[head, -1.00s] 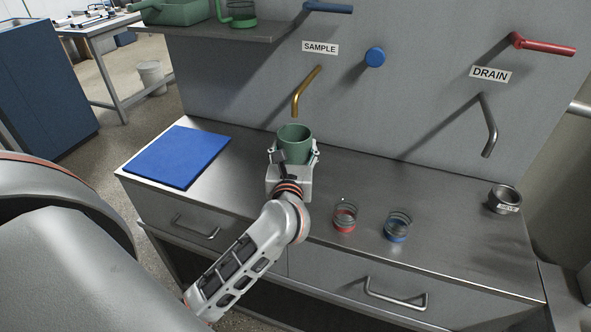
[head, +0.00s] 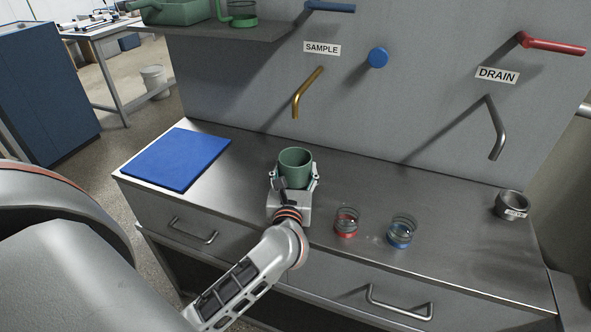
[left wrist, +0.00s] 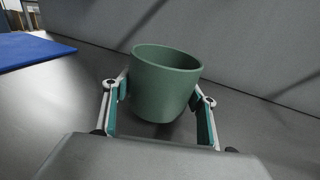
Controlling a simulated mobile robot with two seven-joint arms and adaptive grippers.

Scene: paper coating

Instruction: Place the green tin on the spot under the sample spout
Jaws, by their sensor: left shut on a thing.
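A green tin (head: 295,168), open at the top and upright, is between the fingers of my left gripper (head: 294,178). In the left wrist view the tin (left wrist: 166,88) sits between the two finger pads of the gripper (left wrist: 160,104), which is shut on it. I cannot tell whether its base touches the steel counter (head: 420,190). The brass sample spout (head: 308,90) sticks out of the grey wall under the SAMPLE label (head: 322,48). In the head view its tip is above the tin's rim. My right gripper is not in view.
A blue mat (head: 178,158) lies on the counter's left. A red-based glass (head: 346,222) and a blue-based glass (head: 402,232) stand right of my gripper. A dark cup (head: 512,205) is at the far right, near the drain spout (head: 496,128). A shelf (head: 220,32) overhangs at upper left.

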